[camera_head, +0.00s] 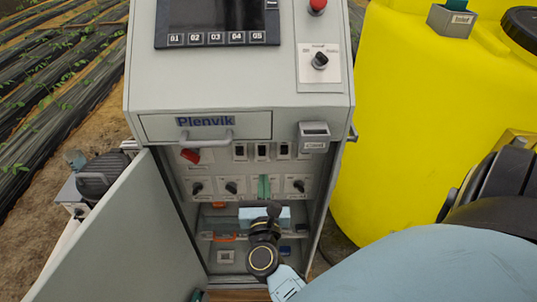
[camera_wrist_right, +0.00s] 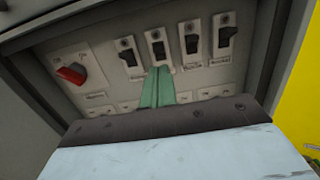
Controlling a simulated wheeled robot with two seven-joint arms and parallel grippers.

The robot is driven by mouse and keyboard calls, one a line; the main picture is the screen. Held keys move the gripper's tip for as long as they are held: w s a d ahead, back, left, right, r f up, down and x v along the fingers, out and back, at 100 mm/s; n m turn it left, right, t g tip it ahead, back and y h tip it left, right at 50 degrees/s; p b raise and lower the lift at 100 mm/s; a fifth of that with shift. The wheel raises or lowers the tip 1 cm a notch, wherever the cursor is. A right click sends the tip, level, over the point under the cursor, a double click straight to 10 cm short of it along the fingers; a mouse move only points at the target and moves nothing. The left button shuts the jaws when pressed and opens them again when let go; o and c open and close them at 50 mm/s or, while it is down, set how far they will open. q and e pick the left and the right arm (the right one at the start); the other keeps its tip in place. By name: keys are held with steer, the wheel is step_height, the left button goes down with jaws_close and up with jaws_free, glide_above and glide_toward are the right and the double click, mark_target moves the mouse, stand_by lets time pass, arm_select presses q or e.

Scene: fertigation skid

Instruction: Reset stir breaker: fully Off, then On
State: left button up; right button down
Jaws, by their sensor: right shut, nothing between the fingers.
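A row of black toggle breakers on pale plates sits in the open cabinet. In the right wrist view they are the far left breaker (camera_wrist_right: 129,57), the second breaker (camera_wrist_right: 158,48), the third breaker (camera_wrist_right: 190,42) and the far right breaker (camera_wrist_right: 225,35). Their labels are too blurred to tell which is the stir breaker, and the lever positions are unclear. My right gripper (camera_wrist_right: 160,70) is shut and empty, its green fingers pointing up just below the second breaker; contact cannot be told. It also shows in the head view (camera_head: 263,186). My left gripper is not seen.
A red rotary switch (camera_wrist_right: 71,74) is left of the breakers. Black knobs (camera_head: 231,187) line the row below. The open door (camera_head: 95,245) stands left. A drawer (camera_head: 205,126) overhangs the panel, with a small grey holder (camera_head: 314,136) at right. A yellow tank (camera_head: 400,120) stands right.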

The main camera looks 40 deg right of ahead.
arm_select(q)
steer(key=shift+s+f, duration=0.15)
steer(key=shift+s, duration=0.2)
arm_select(e)
steer(key=shift+r+v, duration=0.15)
steer(key=shift+v, duration=0.65)
steer(key=shift+r+v, duration=0.2)
steer(key=shift+v, duration=0.6)
